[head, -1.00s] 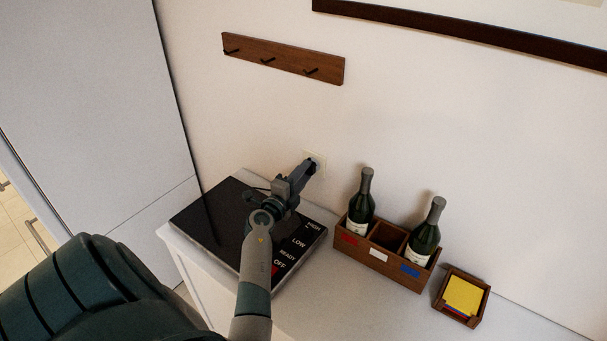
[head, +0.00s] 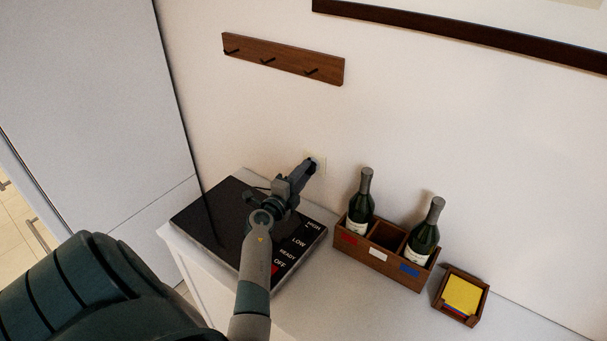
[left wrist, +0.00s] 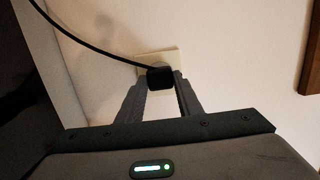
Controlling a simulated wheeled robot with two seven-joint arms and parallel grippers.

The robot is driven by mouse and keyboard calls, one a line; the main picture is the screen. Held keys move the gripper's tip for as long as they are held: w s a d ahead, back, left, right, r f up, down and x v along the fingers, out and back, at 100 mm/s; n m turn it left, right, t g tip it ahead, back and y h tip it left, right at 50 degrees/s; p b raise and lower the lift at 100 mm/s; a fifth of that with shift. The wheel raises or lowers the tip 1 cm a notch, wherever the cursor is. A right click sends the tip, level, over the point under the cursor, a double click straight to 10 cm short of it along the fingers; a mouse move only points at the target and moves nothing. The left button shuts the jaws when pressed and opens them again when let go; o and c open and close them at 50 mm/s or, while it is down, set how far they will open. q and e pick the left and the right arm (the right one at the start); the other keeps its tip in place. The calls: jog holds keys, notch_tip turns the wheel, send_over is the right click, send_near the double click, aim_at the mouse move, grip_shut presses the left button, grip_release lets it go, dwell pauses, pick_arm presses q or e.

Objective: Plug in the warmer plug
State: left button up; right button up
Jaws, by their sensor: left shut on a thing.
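The warmer plug (left wrist: 160,78) is a black block with a black cord that runs off to the upper left in the left wrist view. My left gripper (left wrist: 161,85) is shut on it, one finger on each side. The plug is right in front of the pale wall outlet (left wrist: 172,57) and covers part of it; I cannot tell whether it is seated. In the head view my left gripper (head: 309,167) is at the outlet (head: 320,160) and hides the plug. The black warmer (head: 222,215) with HIGH, LOW, READY and OFF marks lies under my left arm. My right gripper is not seen.
A wooden crate (head: 378,271) with two dark bottles stands right of the warmer. A small wooden tray (head: 475,319) of yellow notes is farther right. A hook rail (head: 284,59) hangs on the wall above. The counter's front right is clear.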

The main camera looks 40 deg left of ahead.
pick_arm(q)
jog(key=shift+p, duration=0.3)
jog(key=shift+w, duration=0.5)
dwell(0.6)
jog(key=o, duration=1)
jog(key=shift+o, duration=0.2)
jog(key=shift+s, duration=0.15)
jog(key=b+v, duration=0.2)
jog(key=v, duration=1.5)
jog(key=shift+s+f, duration=0.1)
jog(key=shift+s, duration=0.05)
